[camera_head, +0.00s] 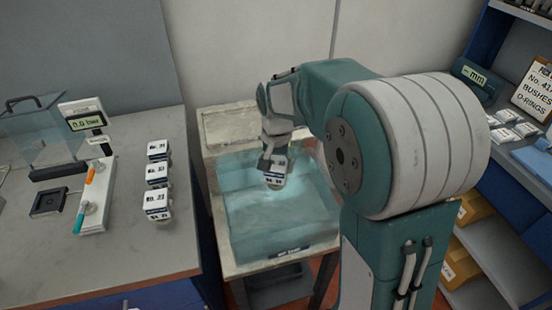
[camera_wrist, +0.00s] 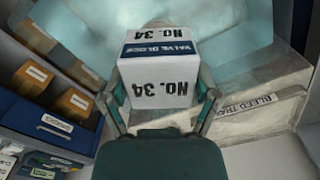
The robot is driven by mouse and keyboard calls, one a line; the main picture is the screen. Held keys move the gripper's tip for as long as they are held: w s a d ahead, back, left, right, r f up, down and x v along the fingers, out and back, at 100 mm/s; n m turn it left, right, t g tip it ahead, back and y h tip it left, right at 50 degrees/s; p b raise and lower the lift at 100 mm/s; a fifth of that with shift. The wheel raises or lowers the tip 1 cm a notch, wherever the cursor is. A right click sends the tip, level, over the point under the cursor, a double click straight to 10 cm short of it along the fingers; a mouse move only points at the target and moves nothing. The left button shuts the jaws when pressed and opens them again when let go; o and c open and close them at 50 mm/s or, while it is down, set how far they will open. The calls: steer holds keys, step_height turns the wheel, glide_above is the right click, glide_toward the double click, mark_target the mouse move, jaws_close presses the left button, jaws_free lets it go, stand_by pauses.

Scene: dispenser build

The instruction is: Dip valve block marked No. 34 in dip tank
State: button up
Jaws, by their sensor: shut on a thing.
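The valve block marked No. 34 (camera_wrist: 160,82) is a white cube with a dark blue "VALVE BLOCK" band; it also shows in the head view (camera_head: 276,178). My gripper (camera_head: 272,160) is shut on it, with one finger on each side in the wrist view (camera_wrist: 160,105). The dip tank (camera_head: 235,245) is a clear, open-topped tank of pale blue liquid. The block hangs over the tank's middle, near the liquid. I cannot tell whether its lower end touches the liquid.
Several similar white blocks (camera_head: 157,172) stand in a row on the grey left bench (camera_head: 120,255), beside a gauge stand (camera_head: 95,190). A bleed tray (camera_wrist: 260,110) lies beside the tank in the wrist view.

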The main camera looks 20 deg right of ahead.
steer(key=shift+d+f, duration=0.1)
steer(key=shift+f, duration=7.85)
steer(key=shift+f, duration=0.45)
steer(key=o, duration=1.1)
steer(key=shift+o, duration=0.2)
step_height(320, 180, up, 10)
steer(key=shift+w+r, duration=0.1)
steer(key=shift+r, duration=0.8)
